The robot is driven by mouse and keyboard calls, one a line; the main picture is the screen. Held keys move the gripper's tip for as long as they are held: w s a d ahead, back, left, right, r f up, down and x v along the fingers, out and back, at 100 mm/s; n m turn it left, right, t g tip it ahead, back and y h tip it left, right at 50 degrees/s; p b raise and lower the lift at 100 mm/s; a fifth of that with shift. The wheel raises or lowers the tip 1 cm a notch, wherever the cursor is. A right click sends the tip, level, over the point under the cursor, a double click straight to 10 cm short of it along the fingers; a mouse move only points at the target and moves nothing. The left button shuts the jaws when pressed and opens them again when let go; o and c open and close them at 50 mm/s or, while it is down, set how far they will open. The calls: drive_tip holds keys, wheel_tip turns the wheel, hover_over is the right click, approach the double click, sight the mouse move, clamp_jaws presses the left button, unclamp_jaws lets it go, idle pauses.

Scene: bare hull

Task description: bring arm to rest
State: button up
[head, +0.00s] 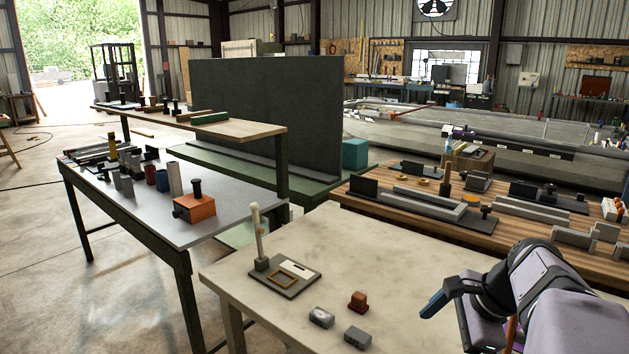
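My arm comes in from the lower right of the head view, with grey-violet links and a black wrist. My gripper (440,298) is at its left end, over the right part of the pale table (370,260). One dark blue finger-like part points down and left. The other finger is not clearly seen, so I cannot tell whether it is open or shut. No held object shows. Part of the arm is cut off by the frame's edge.
On the pale table are a dark plate (285,287) with an upright handle, a red-brown block (358,300) and two grey blocks (321,317) (357,337). A wooden bench (385,212) with fixtures stands behind. A grey table (235,205) stands left. The pale table's middle is clear.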

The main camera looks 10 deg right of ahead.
drive_tip(key=s+a+f+n+g+h+p, duration=0.35)
drive_tip(key=s+a+f+n, duration=1.05)
drive_tip(key=n, duration=0.7)
wheel_tip(320, 180, up, 12)
drive_tip(key=d+p, duration=0.1)
drive_tip(key=p, duration=1)
drive_tip(key=shift+s+f+m, duration=0.2)
drive_tip(key=shift+s+m, duration=0.1)
drive_tip(key=shift+s, duration=0.15)
drive_tip(key=shift+g, duration=0.25)
drive_tip(key=c, duration=1.4)
drive_tip(key=shift+w+d, duration=0.1)
